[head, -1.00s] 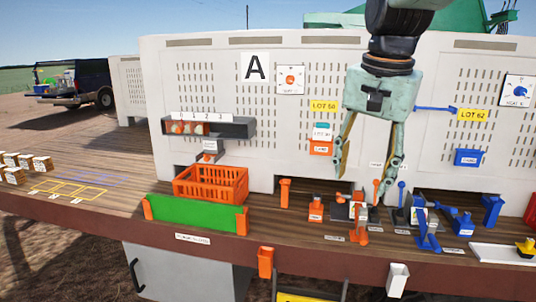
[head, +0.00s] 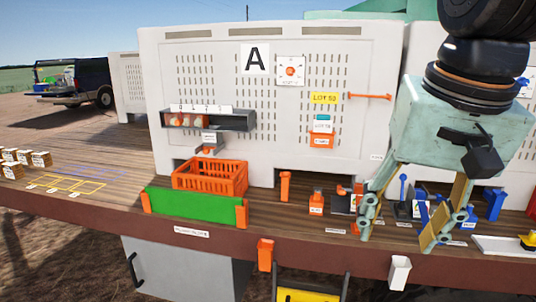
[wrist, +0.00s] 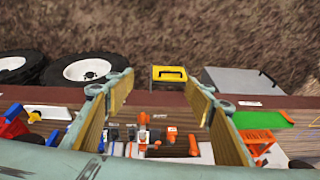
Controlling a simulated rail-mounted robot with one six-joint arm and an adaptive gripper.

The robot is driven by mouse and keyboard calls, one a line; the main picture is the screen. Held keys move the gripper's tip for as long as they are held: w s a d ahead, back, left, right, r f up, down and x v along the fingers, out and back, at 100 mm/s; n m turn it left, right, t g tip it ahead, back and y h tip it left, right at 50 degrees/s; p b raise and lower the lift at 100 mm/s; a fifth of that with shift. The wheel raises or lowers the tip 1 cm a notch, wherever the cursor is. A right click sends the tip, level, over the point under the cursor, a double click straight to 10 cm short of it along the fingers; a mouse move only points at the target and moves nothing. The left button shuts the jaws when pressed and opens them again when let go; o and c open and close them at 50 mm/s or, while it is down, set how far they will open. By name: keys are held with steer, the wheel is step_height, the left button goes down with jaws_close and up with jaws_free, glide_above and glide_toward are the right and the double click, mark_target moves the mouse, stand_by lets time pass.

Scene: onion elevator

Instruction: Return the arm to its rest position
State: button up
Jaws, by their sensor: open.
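My gripper (head: 405,228) hangs at the right of the head view, fingers pointing down and spread wide, with nothing between them. It is in front of the right part of the workbench (head: 130,215), large and close to the camera. In the wrist view my gripper (wrist: 160,95) also shows open, its two fingers apart above the bench's front edge. The fingers and palm hide part of the blue fittings on the right of the bench.
An orange crate (head: 210,177) stands behind a green panel (head: 195,210) at left. A white panel (head: 345,80) marked A rises behind. Orange posts (head: 285,186) and blue posts (head: 495,204) stand on the bench. A white cup (head: 399,271) hangs at the front edge. Open air lies above the left bench.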

steer(key=s+f+n+b, duration=0.2)
steer(key=s+f, duration=0.5)
steer(key=s, duration=0.5)
steer(key=shift+s+f+n+t, duration=0.3)
steer(key=shift+s+f+n, duration=0.1)
steer(key=shift+n, duration=0.2)
steer(key=shift+d, duration=0.1)
